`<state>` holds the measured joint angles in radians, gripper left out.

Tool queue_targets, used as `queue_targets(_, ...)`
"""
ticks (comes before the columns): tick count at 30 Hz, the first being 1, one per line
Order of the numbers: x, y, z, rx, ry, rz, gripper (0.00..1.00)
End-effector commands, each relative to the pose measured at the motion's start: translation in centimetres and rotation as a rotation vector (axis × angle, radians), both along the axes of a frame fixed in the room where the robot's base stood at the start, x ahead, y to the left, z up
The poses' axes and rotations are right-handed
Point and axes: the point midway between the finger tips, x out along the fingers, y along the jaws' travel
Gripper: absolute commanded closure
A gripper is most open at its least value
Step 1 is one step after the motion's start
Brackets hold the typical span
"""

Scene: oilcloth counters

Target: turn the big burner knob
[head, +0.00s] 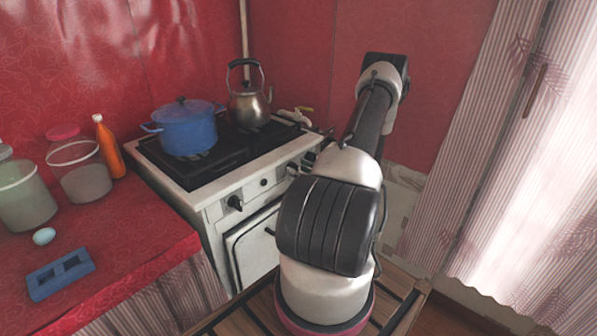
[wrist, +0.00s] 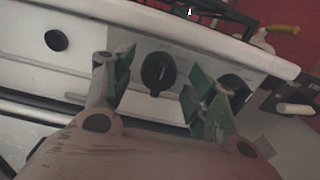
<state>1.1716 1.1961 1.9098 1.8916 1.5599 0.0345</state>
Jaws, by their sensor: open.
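In the wrist view my gripper (wrist: 157,80) is open at the stove's front panel. A black knob (wrist: 158,68) with a ridge shows between its two fingers, with a gap visible on each side. Whether the fingertips reach around it in depth I cannot tell. Another black knob (wrist: 235,84) is partly hidden behind the right finger. A smaller round black knob (wrist: 57,40) is at the left. In the head view the white stove (head: 210,192) carries a large black knob (head: 235,203) at its near end. My arm hides my gripper there.
A blue pot (head: 188,130) and a metal kettle (head: 249,108) stand on the stove top. A striped curtain (head: 480,130) hangs at right.

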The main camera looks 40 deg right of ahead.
Motion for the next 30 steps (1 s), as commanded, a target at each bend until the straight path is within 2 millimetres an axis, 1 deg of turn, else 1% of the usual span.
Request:
queue_targets(3,0.53,0.03,0.01,0.000,0.000,-0.001,0.44)
queue_targets(9,0.57,0.03,0.01,0.000,0.000,-0.001,0.44)
queue_targets(10,0.56,0.03,0.01,0.000,0.000,0.000,0.45)
queue_targets(14,0.55,0.03,0.01,0.000,0.000,0.000,0.69)
queue_targets(15,0.55,0.03,0.01,0.000,0.000,0.000,0.76)
queue_targets(17,0.55,0.03,0.01,-0.001,0.000,0.000,0.87)
queue_targets(26,0.54,0.02,0.01,0.017,0.001,0.000,0.88)
queue_targets(30,0.54,0.00,0.01,0.067,0.005,0.000,0.88)
